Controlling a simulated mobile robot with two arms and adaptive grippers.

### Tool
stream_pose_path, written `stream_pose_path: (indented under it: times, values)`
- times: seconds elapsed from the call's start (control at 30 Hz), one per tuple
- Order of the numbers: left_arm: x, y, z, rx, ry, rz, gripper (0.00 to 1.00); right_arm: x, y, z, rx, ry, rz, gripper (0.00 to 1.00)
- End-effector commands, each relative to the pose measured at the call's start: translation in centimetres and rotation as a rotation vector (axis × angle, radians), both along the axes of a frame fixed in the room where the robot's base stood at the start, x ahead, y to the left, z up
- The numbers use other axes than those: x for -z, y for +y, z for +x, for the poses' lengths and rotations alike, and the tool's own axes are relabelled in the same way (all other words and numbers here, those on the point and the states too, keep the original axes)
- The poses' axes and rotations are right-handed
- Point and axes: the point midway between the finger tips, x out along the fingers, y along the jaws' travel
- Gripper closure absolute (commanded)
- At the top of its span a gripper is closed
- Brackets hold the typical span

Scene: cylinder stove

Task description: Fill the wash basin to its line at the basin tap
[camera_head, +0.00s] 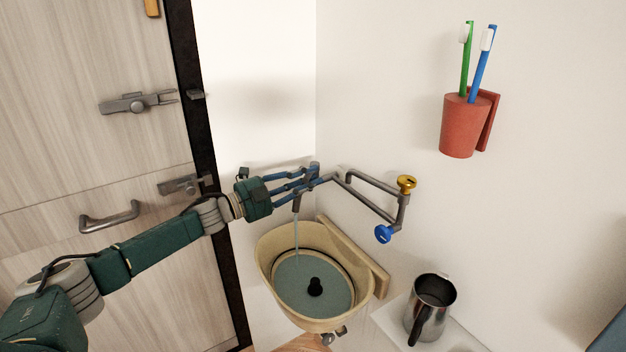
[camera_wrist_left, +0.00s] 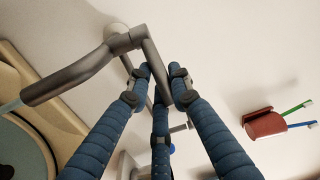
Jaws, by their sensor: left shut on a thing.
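The cream wash basin (camera_head: 265,262) is on the wall in the corner. A darker line rings the inner wall close to the water's edge; the exact gap is hard to tell. The grey basin tap (camera_head: 297,198) is above, and a thin stream runs from its spout into the basin. My right gripper is not in view.
Pipes with a yellow knob (camera_head: 407,184) and a blue knob (camera_head: 383,234) run right of the tap. A steel jug (camera_head: 433,300) stands on a white ledge (camera_head: 466,343). A red cup (camera_head: 460,130) with toothbrushes hangs on the wall. A wooden door (camera_head: 60,160) is at left.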

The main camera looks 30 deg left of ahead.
Motion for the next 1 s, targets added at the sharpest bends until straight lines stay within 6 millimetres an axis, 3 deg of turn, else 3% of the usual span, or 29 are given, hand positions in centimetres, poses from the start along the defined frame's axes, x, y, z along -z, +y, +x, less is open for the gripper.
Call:
stream_pose_path:
  times: [0.17,0.2,0.23,0.63,1.0]
  values:
    - [0.3,-0.2,-0.1,0.004,0.002,0.004,1.0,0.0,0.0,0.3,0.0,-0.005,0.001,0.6]
    - [0.3,-0.2,-0.1,0.004,0.002,0.004,0.72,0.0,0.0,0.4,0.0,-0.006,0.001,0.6]
    - [0.3,-0.2,-0.1,0.003,0.002,0.004,0.71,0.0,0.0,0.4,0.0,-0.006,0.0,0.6]
    - [0.3,0.3,-0.7,0.0,0.002,0.0,0.71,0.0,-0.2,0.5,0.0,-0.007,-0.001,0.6]
    - [1.0,3.8,-6.2,0.002,0.007,0.004,0.71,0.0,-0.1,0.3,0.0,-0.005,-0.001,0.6]
